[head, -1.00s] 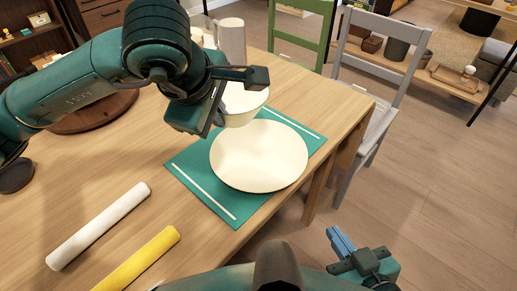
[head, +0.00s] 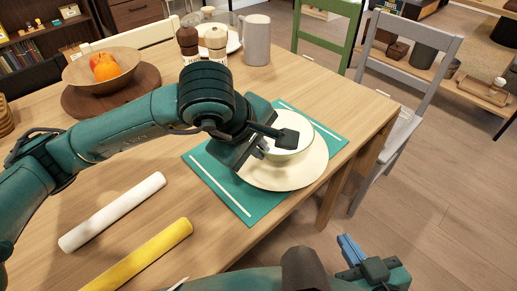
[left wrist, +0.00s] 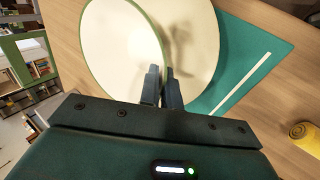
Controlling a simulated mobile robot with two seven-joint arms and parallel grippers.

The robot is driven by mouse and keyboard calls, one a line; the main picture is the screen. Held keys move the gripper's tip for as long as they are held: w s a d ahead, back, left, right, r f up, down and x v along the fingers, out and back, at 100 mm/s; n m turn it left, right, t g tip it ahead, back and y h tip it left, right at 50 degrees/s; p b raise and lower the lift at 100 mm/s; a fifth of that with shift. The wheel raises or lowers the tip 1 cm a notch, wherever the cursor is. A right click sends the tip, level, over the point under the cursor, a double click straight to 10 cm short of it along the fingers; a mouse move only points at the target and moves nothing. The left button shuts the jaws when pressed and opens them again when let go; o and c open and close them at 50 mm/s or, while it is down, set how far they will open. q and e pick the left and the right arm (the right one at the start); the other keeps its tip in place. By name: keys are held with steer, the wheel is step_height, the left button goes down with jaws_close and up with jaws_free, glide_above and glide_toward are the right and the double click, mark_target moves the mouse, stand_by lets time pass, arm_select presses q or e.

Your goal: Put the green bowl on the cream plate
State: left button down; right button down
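The green bowl (head: 292,137), pale inside with a green rim, is over the upper part of the cream plate (head: 300,175). The plate lies on a teal placemat (head: 240,196). My left gripper (head: 266,146) is at the bowl's left side. In the left wrist view, the fingers (left wrist: 162,86) are close together with the rim of the bowl (left wrist: 118,45) between them, and a shadow falls on the plate (left wrist: 195,45). I cannot tell whether the bowl touches the plate. My right gripper (head: 349,250) is empty, its blue fingers together, off the table's edge.
A white roll (head: 112,212) and a yellow roll (head: 140,257) lie at the front left. A wooden fruit bowl (head: 103,75) stands at the back left. Two shakers (head: 215,42) and a grey mug (head: 257,40) stand at the back. A grey chair (head: 408,85) is right of the table.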

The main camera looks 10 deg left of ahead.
arm_select(q)
steer(key=shift+f, duration=0.25)
steer(key=c, duration=2.1)
jaws_free()
steer(key=shift+f, duration=0.2)
steer(key=o, duration=0.5)
steer(key=shift+r, duration=0.1)
